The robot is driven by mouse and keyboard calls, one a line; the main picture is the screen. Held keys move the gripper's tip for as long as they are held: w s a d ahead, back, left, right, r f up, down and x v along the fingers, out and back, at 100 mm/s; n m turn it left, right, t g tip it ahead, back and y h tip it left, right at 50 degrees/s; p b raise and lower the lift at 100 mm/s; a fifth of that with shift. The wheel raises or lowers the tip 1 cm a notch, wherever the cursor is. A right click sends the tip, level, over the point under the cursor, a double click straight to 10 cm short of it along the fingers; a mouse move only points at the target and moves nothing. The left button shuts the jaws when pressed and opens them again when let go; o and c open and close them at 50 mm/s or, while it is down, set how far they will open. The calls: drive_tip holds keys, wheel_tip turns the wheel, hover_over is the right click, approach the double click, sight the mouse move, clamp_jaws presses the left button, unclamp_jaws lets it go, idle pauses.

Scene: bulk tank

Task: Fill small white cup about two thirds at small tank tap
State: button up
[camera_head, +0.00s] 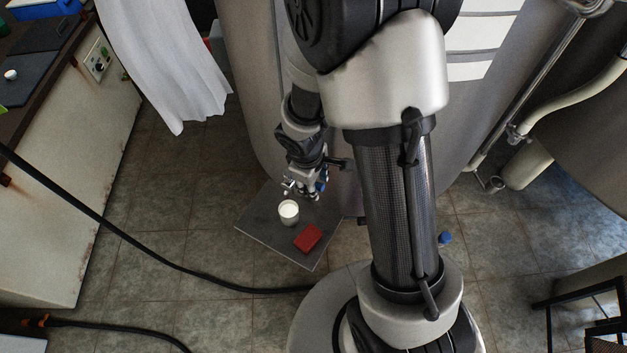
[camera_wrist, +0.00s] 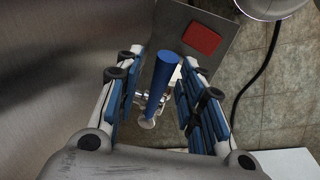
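The small white cup (camera_head: 289,209) stands upright on a low grey platform (camera_head: 262,232) in front of the big tank. Its top looks white; I cannot tell the level inside. In the wrist view only a sliver of the cup (camera_wrist: 176,74) shows behind the blue handle. The small tank tap (camera_wrist: 147,121) is metal with a blue handle (camera_wrist: 160,78). My gripper (camera_wrist: 163,62) is open, with its blue-padded fingers on either side of the handle and gaps visible on both sides. In the head view my gripper (camera_head: 306,187) is just behind the cup, hiding most of the tap.
A red block (camera_head: 307,237) lies on the platform near the cup. The steel tank (camera_head: 250,90) rises behind. A black hose (camera_head: 150,250) crosses the floor at left. A white curtain (camera_head: 165,60) hangs left of the tank. Pipes (camera_head: 530,110) stand at right.

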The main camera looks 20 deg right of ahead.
wheel_tip(320, 180, up, 12)
drive_tip(key=s+a, duration=0.1)
drive_tip(key=shift+s+a, duration=0.25)
drive_tip(key=shift+a, duration=0.15)
idle(0.7)
drive_tip(key=s+r+m+t+y, duration=0.1)
drive_tip(key=s+r+m+t, duration=0.2)
drive_tip(key=s+r+m, duration=0.5)
drive_tip(key=s+r, duration=0.6)
drive_tip(key=shift+s+a+r+y, duration=0.15)
drive_tip(key=shift+s+a+y, duration=0.15)
drive_tip(key=shift+s+a, duration=0.1)
drive_tip(key=shift+c, duration=0.6)
idle(1.0)
